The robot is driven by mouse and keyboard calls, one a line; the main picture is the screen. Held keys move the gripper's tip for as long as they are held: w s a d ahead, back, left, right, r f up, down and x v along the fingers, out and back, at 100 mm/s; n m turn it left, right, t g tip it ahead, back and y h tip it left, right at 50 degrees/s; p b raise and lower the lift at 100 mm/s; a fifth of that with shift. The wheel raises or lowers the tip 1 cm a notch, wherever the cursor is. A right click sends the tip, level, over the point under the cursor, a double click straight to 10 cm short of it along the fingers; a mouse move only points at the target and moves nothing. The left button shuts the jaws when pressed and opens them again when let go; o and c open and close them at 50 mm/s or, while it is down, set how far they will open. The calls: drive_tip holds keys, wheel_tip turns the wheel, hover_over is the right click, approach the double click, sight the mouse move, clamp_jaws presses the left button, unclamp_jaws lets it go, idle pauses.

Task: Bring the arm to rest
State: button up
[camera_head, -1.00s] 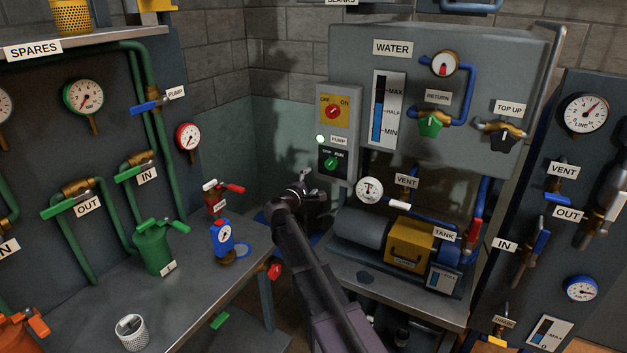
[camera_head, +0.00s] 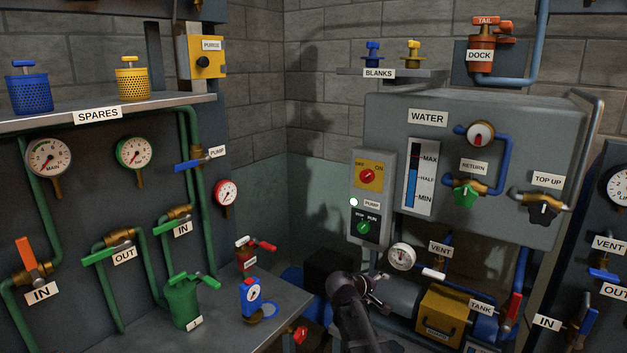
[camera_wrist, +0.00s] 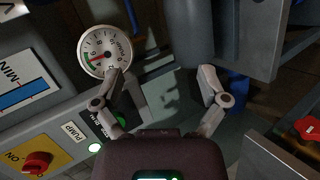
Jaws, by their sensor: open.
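My gripper (camera_wrist: 165,85) is open and empty in the wrist view, its two fingers spread wide apart. Beyond the left finger is a round pump gauge (camera_wrist: 104,52). In the head view my dark arm rises from the bottom edge, and my gripper (camera_head: 372,288) is low in front of the pump unit, left of the yellow box (camera_head: 446,310). In that view its fingers are small and partly hidden. The same pump gauge (camera_head: 401,257) is just above it.
The water panel (camera_head: 390,130) stands behind, with the pump switch box (camera_head: 371,190) on its left. A grey bench (camera_head: 270,318) at left bears a green canister (camera_head: 184,303) and a blue gauge block (camera_head: 251,295).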

drive_tip(key=s+f+m+g+y+p, duration=0.1)
drive_tip(key=s+f+m+g+y, duration=0.1)
drive_tip(key=s, duration=0.5)
drive_tip(key=s+a+f+m+g+y+p, duration=0.1)
drive_tip(key=s+f+m+g+y, duration=0.1)
drive_tip(key=s, duration=0.6)
drive_tip(key=s+a+f+m+g+y, duration=0.1)
drive_tip(key=s+f+m+g+y, duration=0.1)
drive_tip(key=s+y, duration=0.3)
drive_tip(key=s+g, duration=0.1)
drive_tip(key=s, duration=0.2)
drive_tip(key=shift+a+m+p, duration=0.2)
drive_tip(key=shift+m+p, duration=0.2)
